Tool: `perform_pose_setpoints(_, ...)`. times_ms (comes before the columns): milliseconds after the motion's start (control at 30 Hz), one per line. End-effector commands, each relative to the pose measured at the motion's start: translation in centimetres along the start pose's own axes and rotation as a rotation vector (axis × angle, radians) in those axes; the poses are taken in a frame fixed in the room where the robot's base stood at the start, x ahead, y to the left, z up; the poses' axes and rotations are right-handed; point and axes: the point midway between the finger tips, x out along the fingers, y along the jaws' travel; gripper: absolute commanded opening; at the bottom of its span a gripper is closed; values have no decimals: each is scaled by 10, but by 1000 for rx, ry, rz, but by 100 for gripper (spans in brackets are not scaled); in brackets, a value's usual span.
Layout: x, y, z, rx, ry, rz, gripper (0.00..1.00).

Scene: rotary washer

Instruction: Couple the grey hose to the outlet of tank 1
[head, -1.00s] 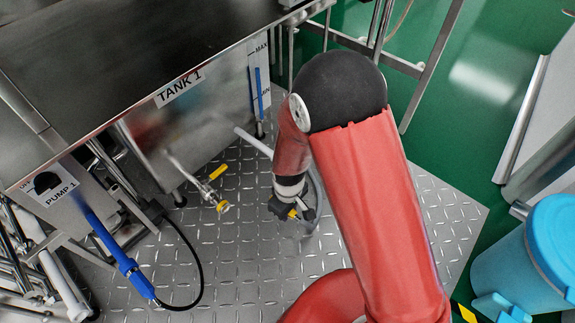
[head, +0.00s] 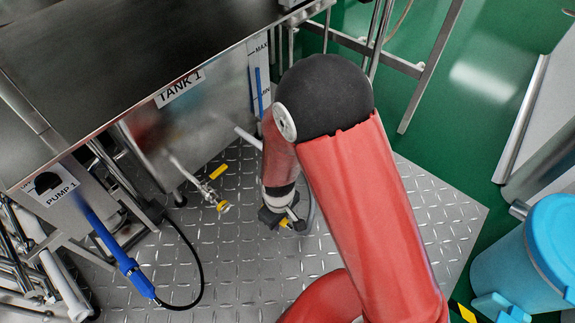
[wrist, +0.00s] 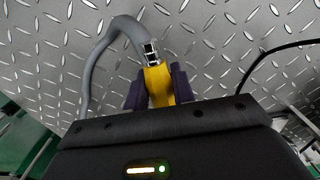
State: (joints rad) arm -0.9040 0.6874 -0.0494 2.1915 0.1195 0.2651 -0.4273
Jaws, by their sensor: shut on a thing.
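My gripper (wrist: 159,90) is shut on the yellow end piece of the grey hose (wrist: 125,35) in the wrist view. A metal collar sits between the yellow piece and the hose, and the hose curves away to the left. In the head view my gripper (head: 283,222) is low over the tread-plate floor, with a bit of yellow showing at it. The outlet of tank 1 (head: 205,190) is a metal pipe with a yellow handle and a yellowish end, left of my gripper and apart from it. Tank 1 (head: 215,105) is the steel tank behind.
A blue tool with a black cable (head: 130,270) hangs at pump 1 (head: 60,185) on the left. A blue bin (head: 525,260) stands at the right. Bare tread-plate floor (head: 240,275) lies in front of the outlet.

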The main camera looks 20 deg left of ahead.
Motion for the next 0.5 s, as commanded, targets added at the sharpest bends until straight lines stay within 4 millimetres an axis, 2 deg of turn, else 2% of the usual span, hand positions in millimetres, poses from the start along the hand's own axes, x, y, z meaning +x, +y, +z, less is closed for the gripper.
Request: perform_pose_setpoints(500,0,-30,0,-3,0,0,0)
